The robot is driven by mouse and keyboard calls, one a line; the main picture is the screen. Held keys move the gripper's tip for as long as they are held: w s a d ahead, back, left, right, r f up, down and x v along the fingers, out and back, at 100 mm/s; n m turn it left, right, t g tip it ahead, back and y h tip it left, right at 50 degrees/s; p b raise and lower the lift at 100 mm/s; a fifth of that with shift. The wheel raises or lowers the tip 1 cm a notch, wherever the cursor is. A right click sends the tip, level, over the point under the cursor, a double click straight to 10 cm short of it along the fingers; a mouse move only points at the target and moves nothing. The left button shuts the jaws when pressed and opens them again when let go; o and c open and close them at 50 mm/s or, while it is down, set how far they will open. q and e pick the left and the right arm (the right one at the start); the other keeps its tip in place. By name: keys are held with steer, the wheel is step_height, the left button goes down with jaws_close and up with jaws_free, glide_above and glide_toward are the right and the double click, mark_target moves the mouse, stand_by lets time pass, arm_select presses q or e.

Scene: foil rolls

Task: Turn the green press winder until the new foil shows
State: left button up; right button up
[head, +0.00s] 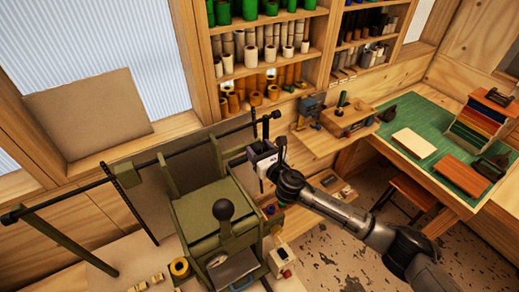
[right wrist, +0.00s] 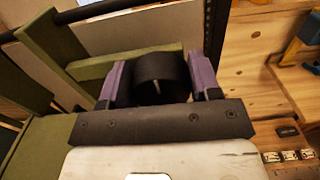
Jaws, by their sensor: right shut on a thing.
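The green press (head: 215,215) stands in the lower middle of the head view, with a black ball-topped lever (head: 223,210) and a long black bar (head: 85,188) reaching left. My right gripper (head: 258,156) is at the press's upper right side. In the right wrist view its two purple fingers (right wrist: 160,68) are shut on a round black winder knob (right wrist: 160,78), one finger on each side. A pale mark shows on the knob's face. In the head view the gripper hides the knob. I cannot make out the foil strip clearly. My left gripper is out of view.
Shelves of foil rolls (head: 262,50) stand behind the press. A green-topped bench (head: 400,115) is at the right.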

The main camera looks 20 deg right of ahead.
steer(key=m, duration=0.4)
steer(key=shift+d, duration=0.1)
steer(key=m, duration=0.5)
steer(key=shift+d+m+p, duration=0.1)
steer(key=shift+m+p, duration=0.3)
steer(key=m, duration=0.5)
steer(key=shift+f, duration=0.2)
steer(key=shift+f+m+p, duration=0.1)
steer(key=shift+m+p, duration=0.2)
steer(key=shift+m, duration=2.1)
steer(key=o, duration=0.9)
steer(key=shift+d, duration=0.1)
